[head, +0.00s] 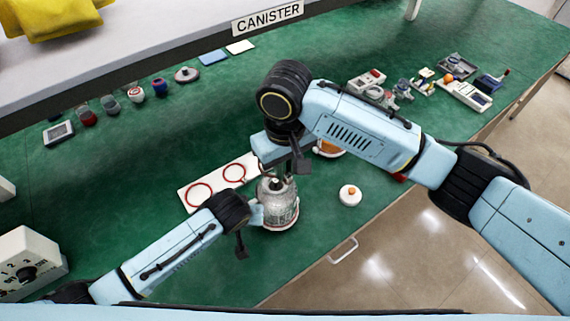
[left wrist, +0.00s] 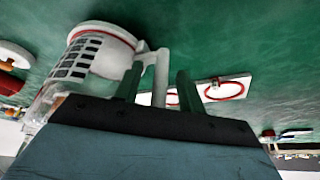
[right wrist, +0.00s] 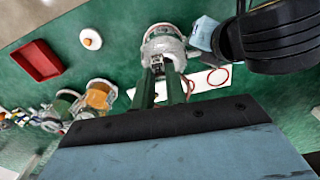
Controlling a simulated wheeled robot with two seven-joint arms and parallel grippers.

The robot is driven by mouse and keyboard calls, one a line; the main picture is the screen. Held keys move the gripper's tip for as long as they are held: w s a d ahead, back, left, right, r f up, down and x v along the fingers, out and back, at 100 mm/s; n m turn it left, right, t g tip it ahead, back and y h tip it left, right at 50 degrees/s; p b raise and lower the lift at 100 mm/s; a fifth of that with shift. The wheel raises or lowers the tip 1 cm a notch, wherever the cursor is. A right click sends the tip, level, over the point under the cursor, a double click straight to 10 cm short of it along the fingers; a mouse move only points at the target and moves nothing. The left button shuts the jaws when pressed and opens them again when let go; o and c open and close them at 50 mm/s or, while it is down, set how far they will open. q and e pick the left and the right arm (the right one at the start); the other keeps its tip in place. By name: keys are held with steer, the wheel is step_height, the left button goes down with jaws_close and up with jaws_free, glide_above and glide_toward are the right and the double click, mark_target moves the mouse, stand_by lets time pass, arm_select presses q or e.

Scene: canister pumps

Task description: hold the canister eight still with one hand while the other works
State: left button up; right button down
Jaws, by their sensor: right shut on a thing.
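A clear and grey canister (head: 278,208) with a printed grid label stands on the green bench; I cannot read a number on it. It also shows in the left wrist view (left wrist: 97,52), with a pale handle (left wrist: 161,75) at its side, and in the right wrist view (right wrist: 163,42). My left gripper (head: 258,214) is at the canister's left side. Its fingers are apart, with the handle between them; contact is not clear. My right gripper (head: 284,174) points down from above and is shut on the dark pump top (right wrist: 157,66) of the canister.
A white board (head: 211,187) with two red rings lies behind the canister. A white lid (head: 349,195) with an orange knob lies to the right. An orange canister (right wrist: 98,96) and a red tray (right wrist: 38,60) are nearby. A dial box (head: 27,262) stands at left.

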arm_select(q)
steer(key=v, duration=1.2)
